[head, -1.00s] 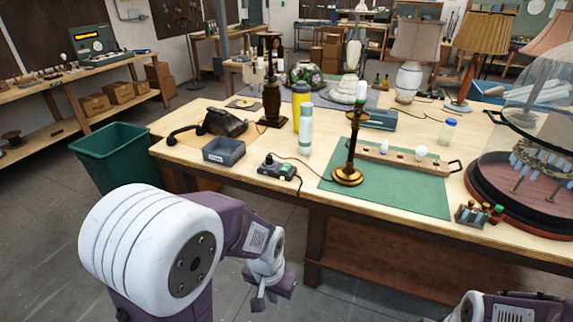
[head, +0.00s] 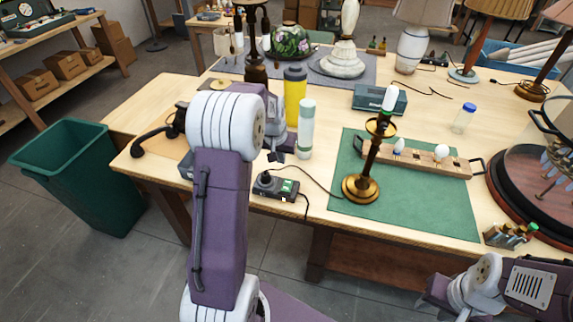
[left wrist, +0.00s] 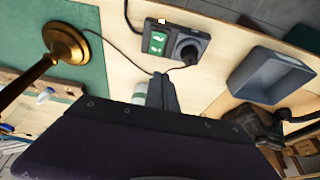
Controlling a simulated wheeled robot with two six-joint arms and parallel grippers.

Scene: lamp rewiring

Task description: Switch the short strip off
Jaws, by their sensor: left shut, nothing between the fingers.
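The short strip (head: 276,186) lies near the table's front edge, left of the green mat. It has a green switch (head: 289,187) and a black plug at its left end. In the left wrist view the strip (left wrist: 176,42) is in full sight, with the green switch (left wrist: 157,42) beside the black plug (left wrist: 188,50). My left gripper (head: 275,156) is shut and empty, above the table just behind the strip in the head view. Its fingers (left wrist: 160,82) appear apart from the strip. My right gripper (head: 432,294) is low at the right, in front of the table; its jaws are unclear.
A brass lamp (head: 361,188) stands on the green mat (head: 425,212), with a cord running to the strip. A white-green bottle (head: 306,130) and yellow bottle (head: 294,98) stand close behind my left gripper. A grey tray (left wrist: 272,82) lies beside the strip.

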